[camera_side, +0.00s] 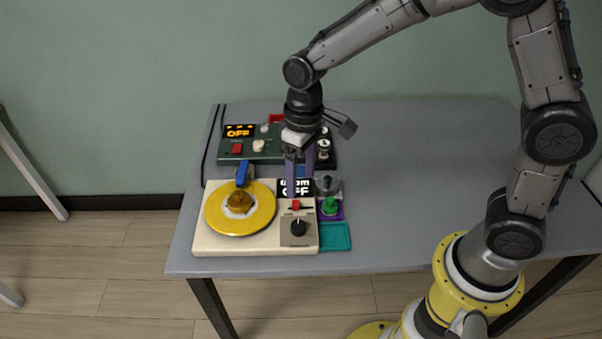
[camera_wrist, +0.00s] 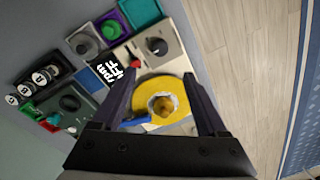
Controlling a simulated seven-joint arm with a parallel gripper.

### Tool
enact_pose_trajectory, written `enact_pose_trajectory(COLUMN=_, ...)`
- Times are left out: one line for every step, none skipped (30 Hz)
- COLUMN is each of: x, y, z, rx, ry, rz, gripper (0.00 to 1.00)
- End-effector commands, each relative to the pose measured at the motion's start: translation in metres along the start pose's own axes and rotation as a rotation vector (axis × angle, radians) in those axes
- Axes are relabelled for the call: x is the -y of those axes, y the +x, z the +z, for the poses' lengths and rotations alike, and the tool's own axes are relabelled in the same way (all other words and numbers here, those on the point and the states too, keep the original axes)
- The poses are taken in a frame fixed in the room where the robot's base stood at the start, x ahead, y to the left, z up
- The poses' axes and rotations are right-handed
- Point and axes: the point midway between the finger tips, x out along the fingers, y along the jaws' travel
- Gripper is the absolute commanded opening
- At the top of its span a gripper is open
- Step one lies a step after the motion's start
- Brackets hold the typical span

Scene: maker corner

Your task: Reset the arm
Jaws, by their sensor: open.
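My gripper (camera_side: 299,172) hangs from my arm over the back right part of a cream turntable box on the grey table. Its two dark fingers point down, apart, with nothing seen between them in the side view. In the wrist view my gripper (camera_wrist: 164,108) shows its fingers spread, with the yellow disc (camera_wrist: 150,86) of the turntable beyond them. The yellow disc (camera_side: 222,215) has an amber knob (camera_side: 239,201) at its middle and a blue lever (camera_side: 242,174) at its back edge. Whether the fingertips touch the box cannot be told.
The cream box (camera_side: 262,246) has a dark knob (camera_side: 298,228), a red slider (camera_side: 295,204) and a display reading OFF (camera_side: 297,188). A green panel (camera_side: 262,155) with another OFF display stands behind. A teal tray (camera_side: 336,237) and a green knob (camera_side: 329,205) are at right. The table's right side (camera_side: 420,180) is clear.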

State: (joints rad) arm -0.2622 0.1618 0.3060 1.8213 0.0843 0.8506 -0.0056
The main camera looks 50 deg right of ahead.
Motion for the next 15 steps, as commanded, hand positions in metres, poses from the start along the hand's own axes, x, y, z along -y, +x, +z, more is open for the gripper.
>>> enact_pose_trajectory(x=0.0, y=-0.001, z=0.0, rx=0.0, ry=0.0, rz=0.0, gripper=0.76)
enact_pose_trajectory(x=0.0, y=-0.001, z=0.0, rx=0.0, ry=0.0, rz=0.0, gripper=0.76)
enact_pose_trajectory(x=0.0, y=-0.001, z=0.0, rx=0.0, ry=0.0, rz=0.0, gripper=0.76)
enact_pose_trajectory(x=0.0, y=-0.001, z=0.0, rx=0.0, ry=0.0, rz=0.0, gripper=0.76)
enact_pose_trajectory(x=0.0, y=-0.001, z=0.0, rx=0.0, ry=0.0, rz=0.0, gripper=0.76)
enact_pose_trajectory(x=0.0, y=-0.001, z=0.0, rx=0.0, ry=0.0, rz=0.0, gripper=0.76)
enact_pose_trajectory(x=0.0, y=-0.001, z=0.0, rx=0.0, ry=0.0, rz=0.0, gripper=0.76)
enact_pose_trajectory(x=0.0, y=-0.001, z=0.0, rx=0.0, ry=0.001, rz=0.0, gripper=0.76)
enact_pose_trajectory(x=-0.002, y=-0.001, z=0.0, rx=-0.002, ry=0.004, rz=0.0, gripper=0.76)
enact_pose_trajectory(x=-0.003, y=-0.003, z=-0.001, rx=-0.007, ry=0.008, rz=0.0, gripper=0.76)
enact_pose_trajectory(x=-0.004, y=-0.007, z=-0.002, rx=-0.018, ry=0.012, rz=-0.001, gripper=0.76)
enact_pose_trajectory(x=-0.007, y=-0.016, z=-0.003, rx=-0.041, ry=0.018, rz=-0.001, gripper=0.76)
enact_pose_trajectory(x=-0.009, y=-0.024, z=-0.004, rx=-0.061, ry=0.024, rz=-0.002, gripper=0.76)
enact_pose_trajectory(x=-0.011, y=-0.034, z=-0.004, rx=-0.085, ry=0.03, rz=-0.002, gripper=0.76)
enact_pose_trajectory(x=-0.015, y=-0.048, z=-0.001, rx=-0.118, ry=0.04, rz=-0.002, gripper=0.76)
